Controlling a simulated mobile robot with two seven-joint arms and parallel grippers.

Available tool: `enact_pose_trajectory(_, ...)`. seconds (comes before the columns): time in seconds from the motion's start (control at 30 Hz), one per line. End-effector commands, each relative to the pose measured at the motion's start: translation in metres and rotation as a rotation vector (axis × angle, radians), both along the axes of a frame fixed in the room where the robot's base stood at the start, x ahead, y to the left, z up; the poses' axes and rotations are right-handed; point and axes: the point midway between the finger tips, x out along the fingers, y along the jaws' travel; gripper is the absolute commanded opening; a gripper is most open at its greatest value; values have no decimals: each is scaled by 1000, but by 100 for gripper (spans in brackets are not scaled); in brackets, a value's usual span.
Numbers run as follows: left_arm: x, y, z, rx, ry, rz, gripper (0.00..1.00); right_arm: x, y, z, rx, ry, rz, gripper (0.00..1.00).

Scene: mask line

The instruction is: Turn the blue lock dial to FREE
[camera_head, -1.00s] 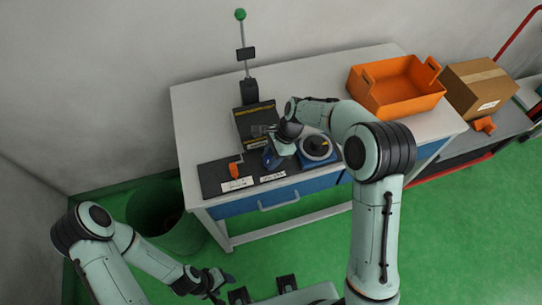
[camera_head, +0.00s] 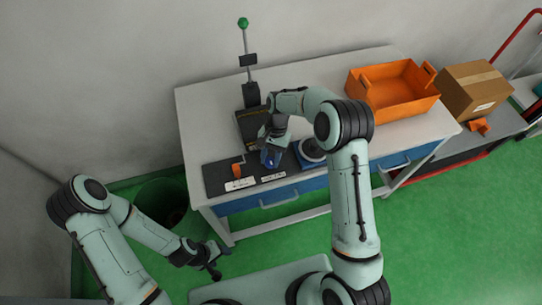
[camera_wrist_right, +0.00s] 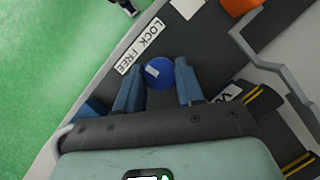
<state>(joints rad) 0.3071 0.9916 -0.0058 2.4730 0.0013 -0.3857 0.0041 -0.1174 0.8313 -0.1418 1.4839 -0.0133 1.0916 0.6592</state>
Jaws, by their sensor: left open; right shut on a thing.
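The blue lock dial (camera_wrist_right: 162,74) shows between the two blue fingers of my right gripper (camera_wrist_right: 158,88) in the right wrist view. A white mark lies on the side of the dial facing the white LOCK FREE label (camera_wrist_right: 140,46); I cannot tell exactly which word it lines up with. My right gripper is shut on the dial. In the head view my right gripper (camera_head: 271,156) is over the front part of the black panel (camera_head: 214,178) and hides most of the dial. My left gripper (camera_head: 214,266) is open and empty, low in front of the table.
An orange lever (camera_head: 237,171) stands on the panel, left of my right gripper. A round device on a blue base (camera_head: 311,151) sits close on its right. A post with a green ball (camera_head: 243,23) rises behind. An orange crate (camera_head: 393,89) is at the right.

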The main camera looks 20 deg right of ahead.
Motion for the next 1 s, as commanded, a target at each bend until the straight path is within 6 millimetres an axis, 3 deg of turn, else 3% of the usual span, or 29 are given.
enact_pose_trajectory(0.5, 0, 0, 0, 0, 0, 0, 60, 2, 3, 0, -1, -5, 452, 7)
enact_pose_trajectory(1.0, 0, 0, 0, 0, 0, 0, 60, 2, 4, 0, 1, -4, 646, 7)
